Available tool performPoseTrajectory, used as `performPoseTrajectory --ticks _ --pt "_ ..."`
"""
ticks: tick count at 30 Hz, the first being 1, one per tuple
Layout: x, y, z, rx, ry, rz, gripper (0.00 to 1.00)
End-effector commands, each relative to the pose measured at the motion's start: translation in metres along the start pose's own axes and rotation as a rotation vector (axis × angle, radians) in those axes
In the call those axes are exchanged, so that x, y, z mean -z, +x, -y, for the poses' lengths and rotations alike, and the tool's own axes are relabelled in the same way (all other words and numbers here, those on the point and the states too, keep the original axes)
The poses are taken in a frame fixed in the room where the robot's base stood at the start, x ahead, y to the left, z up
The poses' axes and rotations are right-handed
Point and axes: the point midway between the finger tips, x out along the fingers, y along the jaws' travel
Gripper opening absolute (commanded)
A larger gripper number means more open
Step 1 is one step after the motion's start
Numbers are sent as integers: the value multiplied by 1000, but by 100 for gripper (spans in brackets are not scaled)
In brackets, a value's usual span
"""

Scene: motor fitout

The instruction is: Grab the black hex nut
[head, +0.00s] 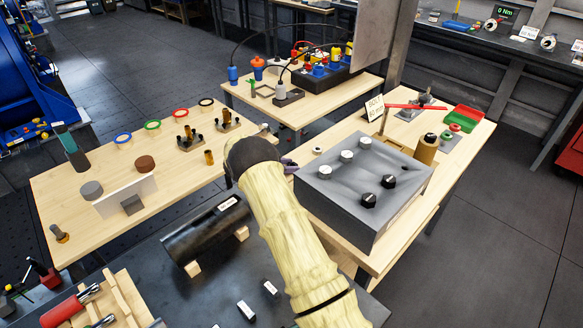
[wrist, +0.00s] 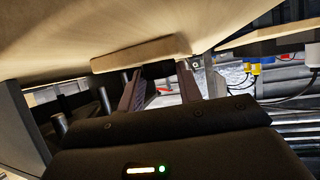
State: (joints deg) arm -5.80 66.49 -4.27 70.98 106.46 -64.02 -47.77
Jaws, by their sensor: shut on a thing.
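Two black hex pieces (head: 388,181) (head: 368,200) sit on the top of a grey box, and either could be the black hex nut. My gripper (head: 289,164) is beside the left edge of the box, mostly hidden behind my arm. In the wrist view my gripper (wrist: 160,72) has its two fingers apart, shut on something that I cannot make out. No black hex nut shows clearly between the fingertips.
The grey box (head: 335,192) stands on a wooden table and also bears several pale hex pieces (head: 347,156). A dark cylinder (head: 205,236) lies on wooden blocks to the left. A grey panel (head: 376,42) rises behind. A pale wooden edge (wrist: 140,53) is close above my fingers.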

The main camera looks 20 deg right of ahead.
Motion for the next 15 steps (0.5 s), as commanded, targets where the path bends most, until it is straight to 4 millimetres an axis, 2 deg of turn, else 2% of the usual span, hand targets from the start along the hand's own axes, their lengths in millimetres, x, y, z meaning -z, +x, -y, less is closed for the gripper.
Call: performPoseTrajectory --ticks 8,15 --pt "9 -4 0 0 1 0 10" --pt "42 -20 0 -1 2 0 10"
